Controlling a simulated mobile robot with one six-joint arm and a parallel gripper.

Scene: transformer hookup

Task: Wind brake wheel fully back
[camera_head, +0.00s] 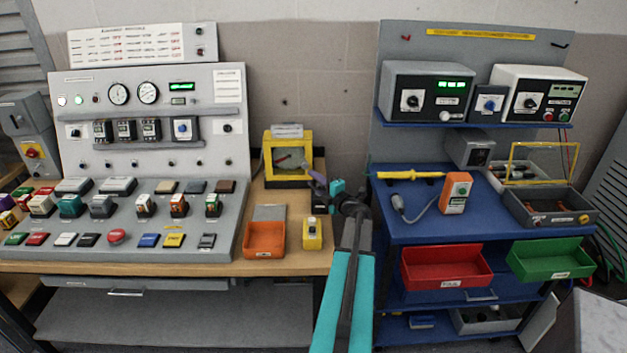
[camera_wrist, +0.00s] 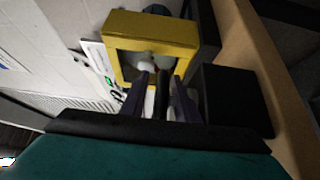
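The yellow-framed box (camera_head: 268,160) stands on the back of the wooden bench, with a grey rounded part and a small red part (camera_head: 283,158) inside. The grey rounded part is probably the brake wheel, but I cannot be sure. My gripper (camera_head: 318,181) is at the box's right front side. In the wrist view the yellow box (camera_wrist: 122,28) is straight ahead, with a pale round knob in its opening. My gripper's two purple-grey fingers (camera_wrist: 162,88) stand apart before the opening. A dark bar shows between them; I cannot tell whether they touch it.
A black block (camera_wrist: 235,100) stands right of the box, close to my gripper. An orange bin (camera_head: 264,240) and a yellow button box (camera_head: 312,233) sit on the bench in front. The control console (camera_head: 150,200) is to the left, the blue workstation (camera_head: 400,228) to the right.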

